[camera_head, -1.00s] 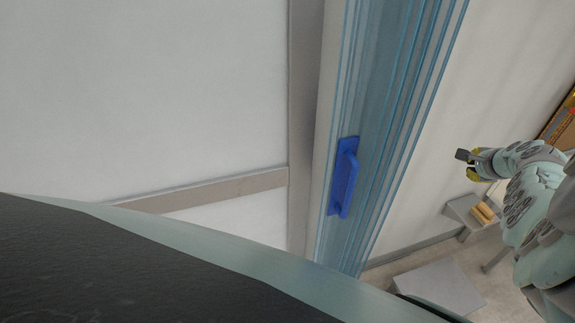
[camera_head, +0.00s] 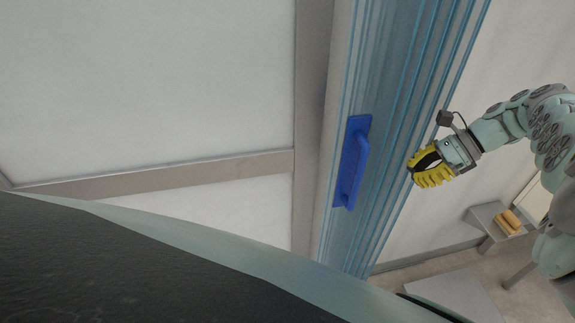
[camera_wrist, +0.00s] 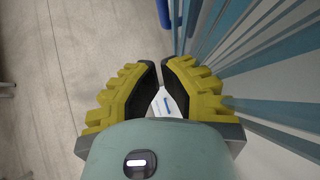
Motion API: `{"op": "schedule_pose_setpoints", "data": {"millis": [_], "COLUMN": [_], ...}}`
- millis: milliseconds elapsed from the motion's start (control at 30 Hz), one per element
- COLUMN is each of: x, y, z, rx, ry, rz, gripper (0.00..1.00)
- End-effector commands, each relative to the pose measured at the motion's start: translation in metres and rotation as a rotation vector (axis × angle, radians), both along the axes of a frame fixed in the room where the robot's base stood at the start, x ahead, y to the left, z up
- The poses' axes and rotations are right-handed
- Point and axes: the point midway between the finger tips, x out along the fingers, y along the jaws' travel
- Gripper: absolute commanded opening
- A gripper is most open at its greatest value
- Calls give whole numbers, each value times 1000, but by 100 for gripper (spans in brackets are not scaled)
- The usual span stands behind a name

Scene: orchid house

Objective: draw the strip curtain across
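The strip curtain (camera_head: 398,110) is a bunch of translucent blue strips, gathered beside a grey post. A dark blue handle (camera_head: 352,163) is fixed on its face. My gripper (camera_head: 420,173), with yellow ribbed fingers, is to the right of the handle, apart from it, and overlaps the curtain's right edge in the head view. In the wrist view my gripper (camera_wrist: 161,66) has a narrow gap between its fingertips, with nothing held. Blue strips (camera_wrist: 225,35) run along the right there. A dark blue piece at the top edge (camera_wrist: 163,12) may be the handle.
A white panelled wall (camera_head: 150,90) with a grey rail (camera_head: 170,176) fills the left. A small grey stand (camera_head: 490,222) with yellowish blocks (camera_head: 509,221) is at lower right. Pale floor (camera_wrist: 50,60) shows in the wrist view.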

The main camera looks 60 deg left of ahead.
Motion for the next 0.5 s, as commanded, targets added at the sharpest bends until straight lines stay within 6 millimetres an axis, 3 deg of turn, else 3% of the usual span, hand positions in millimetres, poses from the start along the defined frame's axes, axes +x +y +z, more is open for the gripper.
{"op": "schedule_pose_setpoints", "data": {"millis": [367,500], "x": [-47,-60], "y": [30,40], "z": [-52,-45], "rx": [-2,-1], "ry": [4,-2], "rz": [8,2], "gripper": [0,0]}}
